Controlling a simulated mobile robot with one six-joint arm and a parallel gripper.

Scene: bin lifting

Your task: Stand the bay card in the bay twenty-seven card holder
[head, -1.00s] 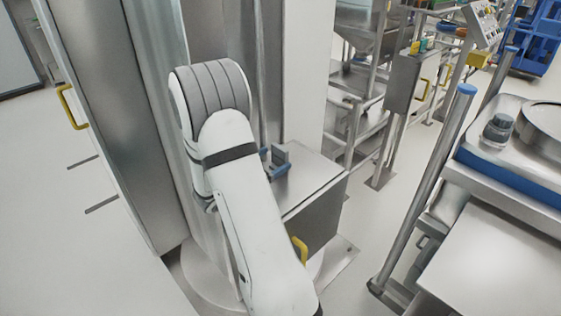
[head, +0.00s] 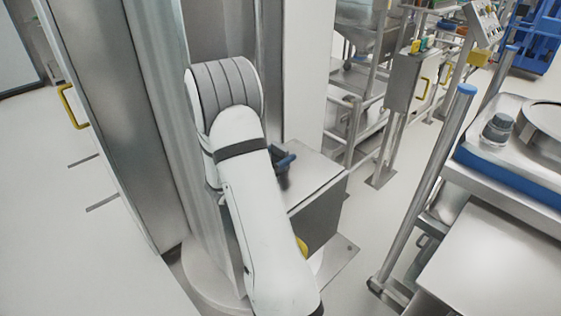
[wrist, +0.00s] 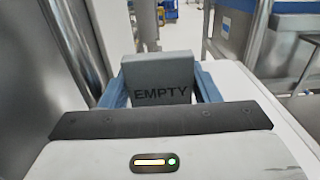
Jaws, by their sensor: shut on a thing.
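The bay card looks to be a grey block with dark "EMPTY" lettering (wrist: 163,82), upright in the wrist view. My gripper (wrist: 165,90) is shut on it, with a blue finger at each side. In the head view my gripper (head: 284,163) is partly hidden behind my white arm, just above the steel cabinet top, and the card cannot be made out clearly there. I cannot pick out the bay twenty-seven card holder in either view.
A steel cabinet (head: 325,187) stands beyond my arm, beside a tall steel column. A steel cart (head: 495,245) with a blue-capped post stands at the right. Open pale floor (head: 90,235) lies at the left.

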